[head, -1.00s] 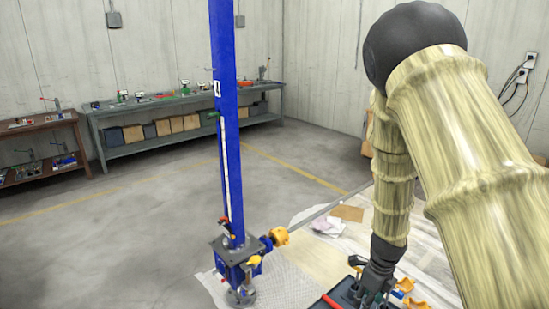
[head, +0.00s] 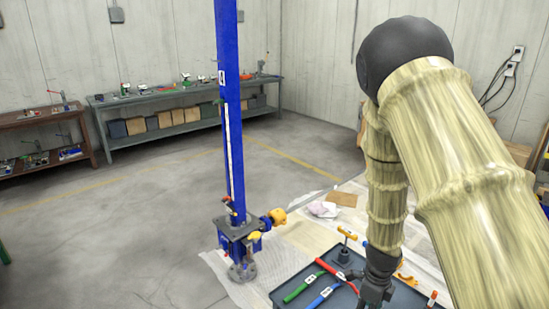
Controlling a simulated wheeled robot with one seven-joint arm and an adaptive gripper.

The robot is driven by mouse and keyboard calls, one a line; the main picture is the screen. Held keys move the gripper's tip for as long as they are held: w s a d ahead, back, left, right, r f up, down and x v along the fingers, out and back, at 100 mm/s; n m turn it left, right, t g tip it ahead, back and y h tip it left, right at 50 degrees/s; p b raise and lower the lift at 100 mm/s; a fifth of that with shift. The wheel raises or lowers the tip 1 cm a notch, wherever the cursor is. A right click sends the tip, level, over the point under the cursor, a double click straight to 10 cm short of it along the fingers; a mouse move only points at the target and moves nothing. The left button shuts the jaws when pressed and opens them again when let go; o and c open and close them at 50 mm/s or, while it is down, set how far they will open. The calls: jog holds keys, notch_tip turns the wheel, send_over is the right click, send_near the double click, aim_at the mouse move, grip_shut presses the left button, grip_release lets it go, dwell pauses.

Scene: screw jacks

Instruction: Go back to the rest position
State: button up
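My gripper (head: 374,296) points down at the lower right of the head view, over the dark tool tray (head: 287,289). Its fingers are dark and partly cut off by the bottom edge, so I cannot tell how far they are open or whether they hold anything. A screw jack (head: 233,150) with a tall blue column stands on a light mat left of the tray. It has a blue housing at its base and an orange part on its right side.
The tray holds a green-handled tool (head: 301,287), a blue one (head: 323,295), a red one (head: 334,273) and a yellow-topped T-handle (head: 347,233). A grey workbench (head: 180,128) and a brown one (head: 40,156) stand along the back.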

jog(key=s+d+f+n+g+h, duration=0.1)
jog(key=s+d+f+n+h, duration=0.1)
jog(key=s+f+n, duration=1.35)
jog(key=s+a+f+n+y, duration=0.1)
jog(key=s+a+f+n, duration=0.15)
jog(key=s+n, duration=0.45)
jog(key=s+a+f+n+y, duration=0.1)
jog(key=s+a+n, duration=0.25)
jog(key=s, duration=0.65)
notch_tip(320, 180, down, 10)
jog(key=b, duration=1)
jog(key=shift+w+t, duration=0.15)
jog(key=shift+t, duration=0.25)
